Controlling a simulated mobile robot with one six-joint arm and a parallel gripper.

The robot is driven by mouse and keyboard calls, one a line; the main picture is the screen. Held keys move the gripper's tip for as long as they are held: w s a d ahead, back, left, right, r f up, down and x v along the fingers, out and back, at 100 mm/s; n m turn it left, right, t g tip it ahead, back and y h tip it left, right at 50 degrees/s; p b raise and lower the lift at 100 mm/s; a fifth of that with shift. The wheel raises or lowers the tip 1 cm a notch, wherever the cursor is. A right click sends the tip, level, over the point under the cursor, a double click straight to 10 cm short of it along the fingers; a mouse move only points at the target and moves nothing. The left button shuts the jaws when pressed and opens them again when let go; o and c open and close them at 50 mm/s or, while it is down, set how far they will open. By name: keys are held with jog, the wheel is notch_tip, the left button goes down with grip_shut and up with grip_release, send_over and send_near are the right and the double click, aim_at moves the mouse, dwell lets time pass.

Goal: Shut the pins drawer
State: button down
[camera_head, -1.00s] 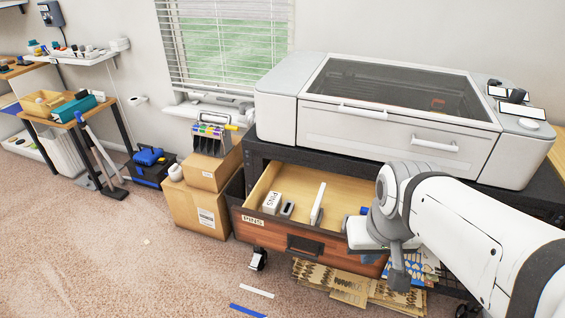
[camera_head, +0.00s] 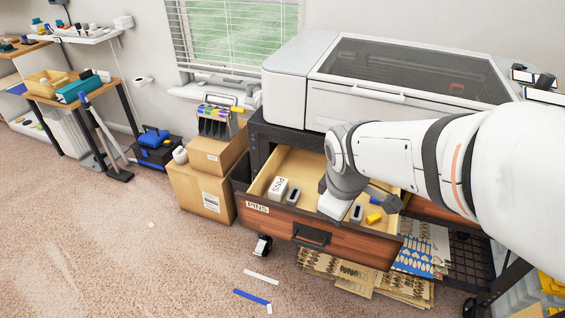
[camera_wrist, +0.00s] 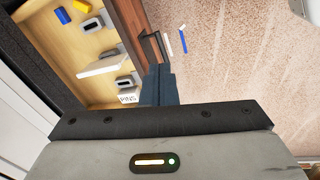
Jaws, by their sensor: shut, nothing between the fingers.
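The pins drawer (camera_head: 345,243) is open under the large white machine. It has a reddish wood front, a PINS label at its left end and a dark handle (camera_head: 312,234), which also shows in the wrist view (camera_wrist: 151,47). Inside the drawer are a white PINS box (camera_head: 278,188), grey blocks (camera_head: 357,212) and a yellow piece (camera_head: 375,218). My gripper (camera_wrist: 163,84) is shut and empty. In the wrist view its dark fingers overlap the drawer front close to the handle. I cannot tell whether they touch it. In the head view my arm crosses over the open drawer and hides part of its inside.
The white machine (camera_head: 400,108) stands on the dark frame above the drawer. Cardboard boxes (camera_head: 203,190) stand left of it. Patterned sheets (camera_head: 340,272) lie below the drawer. White and blue strips (camera_head: 252,297) lie on the carpet. The carpet in front is mostly clear.

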jog(key=w+a+f+n+b, duration=0.2)
jog(key=w+a+f+n, duration=0.5)
jog(key=n, duration=0.4)
jog(key=n+b, duration=0.4)
jog(key=n, duration=0.6)
send_near(278, 226)
jog(key=shift+s+d+f, duration=0.1)
jog(key=shift+d+f, duration=0.1)
jog(key=shift+f, duration=1.45)
jog(key=shift+d+f, duration=0.15)
jog(key=shift+f, duration=1.55)
